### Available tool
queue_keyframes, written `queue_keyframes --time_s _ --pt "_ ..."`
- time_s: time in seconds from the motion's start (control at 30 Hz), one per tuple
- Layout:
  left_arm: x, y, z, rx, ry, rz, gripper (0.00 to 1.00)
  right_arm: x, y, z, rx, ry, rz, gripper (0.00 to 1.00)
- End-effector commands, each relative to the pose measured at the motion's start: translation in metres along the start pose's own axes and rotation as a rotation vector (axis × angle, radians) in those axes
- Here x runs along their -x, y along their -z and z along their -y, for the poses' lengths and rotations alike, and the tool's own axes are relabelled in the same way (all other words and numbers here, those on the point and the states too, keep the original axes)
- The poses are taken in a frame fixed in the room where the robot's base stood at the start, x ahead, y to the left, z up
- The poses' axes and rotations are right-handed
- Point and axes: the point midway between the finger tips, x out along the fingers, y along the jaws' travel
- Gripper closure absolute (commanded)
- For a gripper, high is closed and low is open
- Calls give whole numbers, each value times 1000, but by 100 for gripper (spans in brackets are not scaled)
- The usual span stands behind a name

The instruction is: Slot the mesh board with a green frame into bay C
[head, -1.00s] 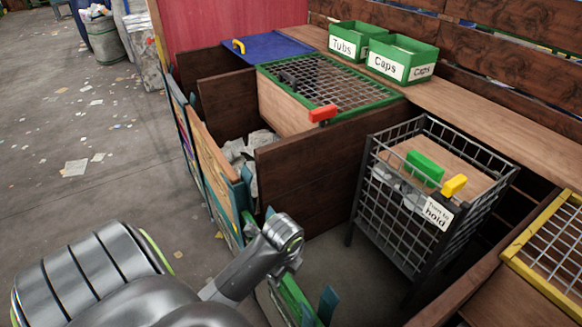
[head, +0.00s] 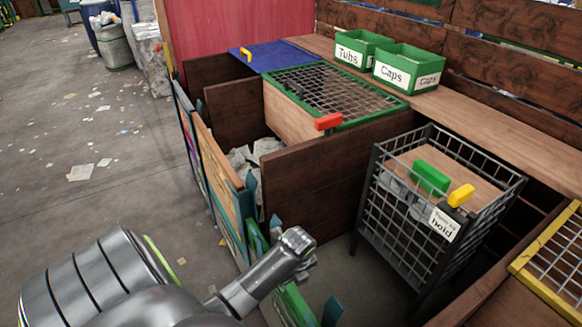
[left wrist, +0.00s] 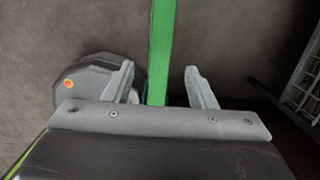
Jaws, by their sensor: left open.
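A mesh panel with a green frame (head: 395,105) and a red handle lies flat over a wooden bay in the middle of the head view. A green-edged board (head: 290,302) stands low by my left arm, mostly hidden; I cannot tell whether its face is mesh. In the left wrist view a straight green edge (left wrist: 161,45) runs between the fingers of my left gripper (left wrist: 160,85), with gaps at both sides. The gripper is open. In the head view its fingers are hidden behind the wrist. My right gripper is not in view. No letter marks bay C.
A wire cage (head: 400,235) with green and yellow handles stands in the bay right of my arm. A brown partition (head: 315,190) rises behind. Several boards (head: 210,155) stand upright along the left front. A yellow-framed mesh (head: 535,262) is at right.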

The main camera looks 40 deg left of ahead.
Motion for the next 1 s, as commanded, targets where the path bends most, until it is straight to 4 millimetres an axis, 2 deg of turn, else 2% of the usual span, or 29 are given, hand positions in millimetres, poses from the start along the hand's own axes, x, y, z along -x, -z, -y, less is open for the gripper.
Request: queue_keyframes --time_s 0.03,0.2,0.4,0.6,0.9,1.0 --pt "-11 0 0 1 -3 -1 49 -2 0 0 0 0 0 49" --pt "-42 1 0 1 -3 -1 49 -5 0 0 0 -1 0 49" --pt "-68 0 0 0 -1 -1 49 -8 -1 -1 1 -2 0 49" --pt "-79 0 0 0 1 0 49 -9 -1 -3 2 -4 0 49" --pt "-80 0 0 0 1 0 49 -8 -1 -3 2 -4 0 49" --pt "-80 0 0 1 1 0 62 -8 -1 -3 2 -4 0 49"
